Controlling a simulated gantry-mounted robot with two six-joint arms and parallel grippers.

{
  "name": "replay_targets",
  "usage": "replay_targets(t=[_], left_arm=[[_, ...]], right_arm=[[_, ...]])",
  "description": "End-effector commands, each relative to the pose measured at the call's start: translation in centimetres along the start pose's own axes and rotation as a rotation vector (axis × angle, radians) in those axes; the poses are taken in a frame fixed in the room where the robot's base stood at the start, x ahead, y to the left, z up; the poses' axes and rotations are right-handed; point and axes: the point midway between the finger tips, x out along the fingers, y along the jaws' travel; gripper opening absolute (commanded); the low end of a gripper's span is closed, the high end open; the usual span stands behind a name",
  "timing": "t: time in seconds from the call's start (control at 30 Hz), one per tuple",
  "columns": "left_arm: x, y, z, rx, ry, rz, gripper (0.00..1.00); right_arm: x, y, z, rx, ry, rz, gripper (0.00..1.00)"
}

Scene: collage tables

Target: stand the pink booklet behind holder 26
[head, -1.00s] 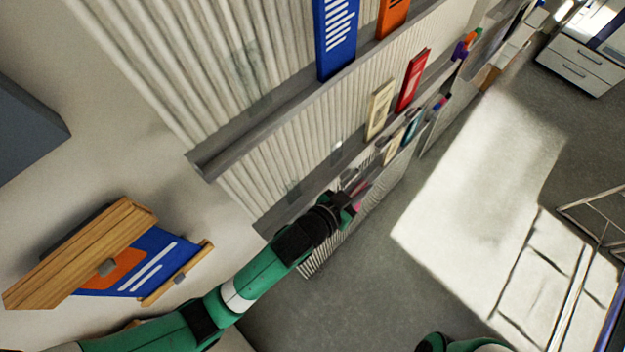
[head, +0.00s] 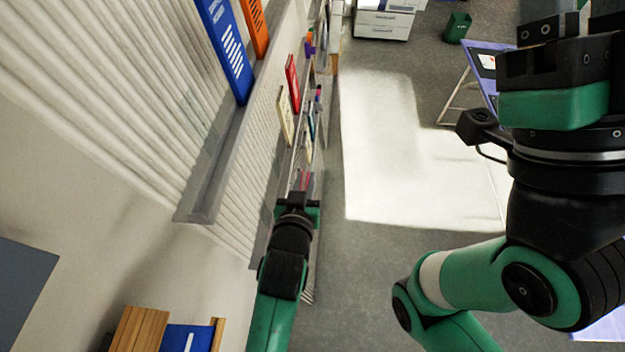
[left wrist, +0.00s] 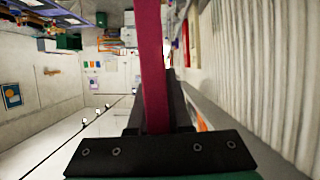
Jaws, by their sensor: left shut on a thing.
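The pink booklet (left wrist: 152,60) shows in the left wrist view as a narrow upright edge between the dark jaws of my left gripper (left wrist: 158,105), which is shut on it. In the head view my left gripper (head: 298,197) is at the lower rack by the ribbed wall, and a little pink (head: 303,180) shows just beyond it. My right gripper (head: 555,35) is large at the upper right; its fingertips are not clear enough to judge. I cannot make out which holder is number 26; no number is legible.
A grey ledge (head: 215,170) carries a blue booklet (head: 226,50) and an orange booklet (head: 255,25). Beyond stand a cream booklet (head: 285,115) and a red booklet (head: 292,82). A wooden rack (head: 140,330) is at the lower left. The floor (head: 385,150) right of the wall is open.

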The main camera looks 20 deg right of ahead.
Motion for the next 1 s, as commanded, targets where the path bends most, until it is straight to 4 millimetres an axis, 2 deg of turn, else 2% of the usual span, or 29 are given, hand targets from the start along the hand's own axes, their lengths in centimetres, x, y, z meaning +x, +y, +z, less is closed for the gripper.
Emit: replay_targets(t=[0.8, 1.0], left_arm=[[0.0, -8.7, 0.0, -0.001, 0.001, -0.002, 0.0], [0.0, -10.3, 0.0, -0.001, 0.001, -0.002, 0.0]], right_arm=[[-0.1, 0.0, 0.1, 0.0, 0.0, 0.0, 0.5], [-0.2, 0.0, 0.2, 0.0, 0.0, 0.0, 0.5]])
